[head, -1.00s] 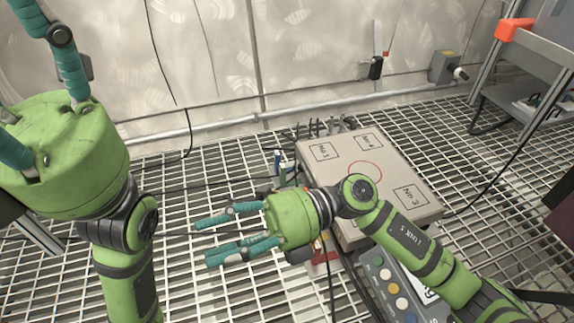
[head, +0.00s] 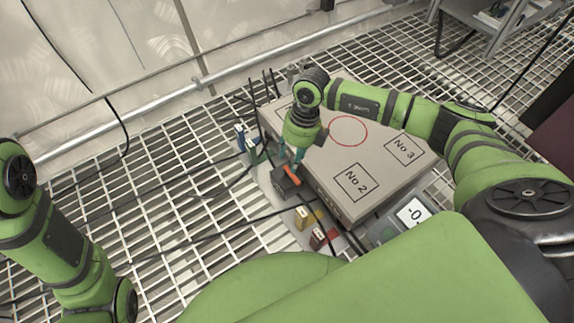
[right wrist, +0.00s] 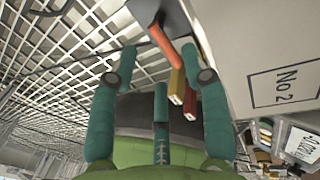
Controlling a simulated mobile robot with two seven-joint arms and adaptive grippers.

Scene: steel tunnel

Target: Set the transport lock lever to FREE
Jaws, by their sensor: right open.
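The orange-red lever (head: 292,176) sits on a small black block beside the near left side of the large grey box; I take it to be the transport lock lever. I cannot read any FREE marking. In the right wrist view the lever (right wrist: 161,44) shows as a slanted orange bar beyond the fingertips. My right gripper (head: 291,158) points down just above the lever. Its teal fingers are spread open with nothing between them, and I cannot tell whether a fingertip touches the lever. My left arm shows at the left edge, but its gripper is out of view.
The grey box (head: 340,165) bears outlined numbered squares and a red circle. A yellow block (head: 303,217) and a dark red block (head: 319,238) stand near the lever. Black cables cross the grating.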

